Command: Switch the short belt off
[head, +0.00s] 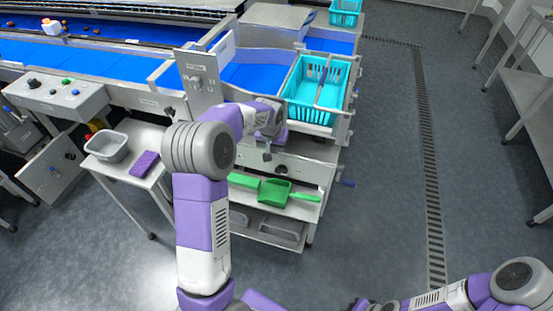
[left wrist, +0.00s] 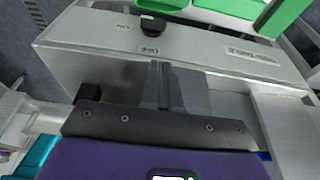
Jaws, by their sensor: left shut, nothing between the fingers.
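A black rotary knob (left wrist: 152,27) sits on a grey metal panel (left wrist: 95,50) in the left wrist view. In the head view my left gripper (head: 267,152) is in front of the metal cabinet below the turquoise crate, and the knob cannot be made out clearly there. A short blue belt section (head: 258,78) lies behind the arm. My right arm shows at the lower right, its gripper out of frame.
A turquoise crate (head: 300,112) stands above the cabinet. Green scoops (head: 275,192) lie on the shelf below. A side table (head: 122,170) holds a grey tub (head: 106,150) and a purple cloth (head: 146,163). Another control box (head: 62,108) is at left.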

